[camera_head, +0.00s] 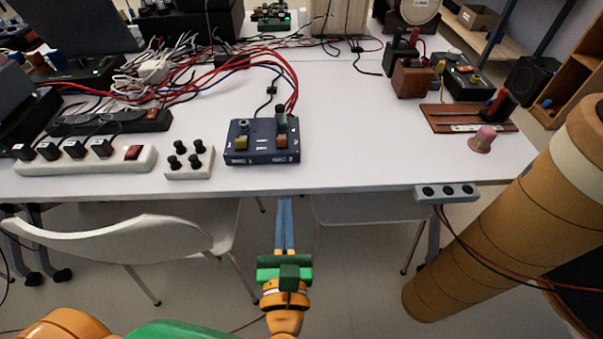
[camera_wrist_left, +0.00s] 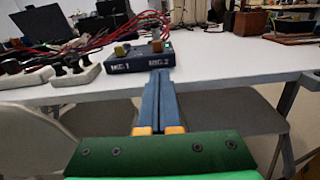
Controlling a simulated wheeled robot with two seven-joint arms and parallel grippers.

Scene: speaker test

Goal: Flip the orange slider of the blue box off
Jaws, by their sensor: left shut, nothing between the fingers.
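The dark blue box (camera_head: 262,157) stands near the front edge of the white table in the head view, with cables plugged into its back. Its orange slider (camera_head: 282,141) is on the right half, and a yellow slider (camera_head: 241,143) is on the left half. In the left wrist view the blue box (camera_wrist_left: 135,64) shows its front face, with the orange slider (camera_wrist_left: 156,46) just beyond my fingertips. My left gripper (camera_head: 285,203) has its long blue fingers together and empty. It is in front of the table edge, apart from the box. My right gripper is in neither view.
A white block with black knobs (camera_head: 189,163) and a power strip (camera_head: 88,161) are left of the box. Red cables (camera_head: 270,62) run behind it. The table (camera_head: 355,150) right of the box is clear. A chair (camera_head: 130,241) stands below.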

